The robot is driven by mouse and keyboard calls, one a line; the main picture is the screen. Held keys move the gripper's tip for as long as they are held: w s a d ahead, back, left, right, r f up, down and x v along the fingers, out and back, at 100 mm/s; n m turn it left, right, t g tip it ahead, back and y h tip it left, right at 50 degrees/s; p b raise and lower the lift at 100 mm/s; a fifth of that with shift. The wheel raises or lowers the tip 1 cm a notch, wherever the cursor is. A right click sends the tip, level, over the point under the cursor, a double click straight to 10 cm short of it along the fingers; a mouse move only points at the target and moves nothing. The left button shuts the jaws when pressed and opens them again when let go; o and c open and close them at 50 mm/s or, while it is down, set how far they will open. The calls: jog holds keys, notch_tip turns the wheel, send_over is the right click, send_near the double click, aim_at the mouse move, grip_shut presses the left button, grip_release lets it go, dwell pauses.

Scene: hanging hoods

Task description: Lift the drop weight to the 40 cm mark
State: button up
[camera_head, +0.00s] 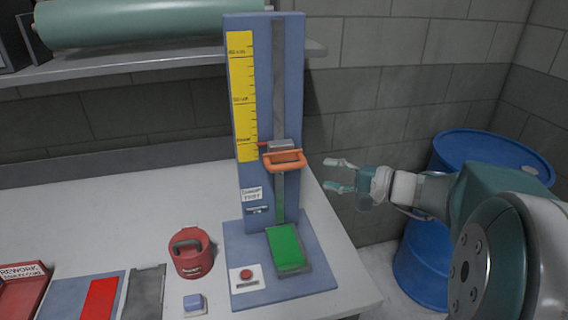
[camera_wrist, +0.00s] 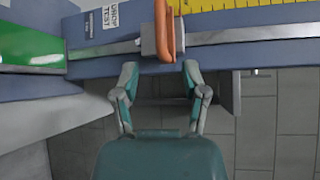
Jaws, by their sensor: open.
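The drop weight is a grey block (camera_head: 279,146) with an orange handle (camera_head: 285,161) on the vertical rail of a blue test stand (camera_head: 293,75). Its red pointer is near the lowest label on the yellow scale (camera_head: 243,95); the labels are too small to read surely. My gripper (camera_head: 332,174) is open and empty, right of the handle and apart from it. In the wrist view, the handle (camera_wrist: 167,32) lies just beyond and between my open fingertips (camera_wrist: 160,73); the grey block (camera_wrist: 147,38) is behind it.
A green pad (camera_head: 286,247) lies at the rail's foot, near a red button (camera_head: 246,275). A red handled weight (camera_head: 191,252) and a red tray (camera_head: 22,290) are on the bench. A blue barrel (camera_head: 455,155) stands right, behind my arm. A shelf with a green roll (camera_head: 145,22) is at upper left.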

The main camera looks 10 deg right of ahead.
aim_at(292, 168)
jog(key=x, duration=1)
jog(key=shift+w+a+f, duration=0.1)
jog(key=shift+w+a, duration=0.1)
jog(key=shift+a, duration=0.15)
grip_shut()
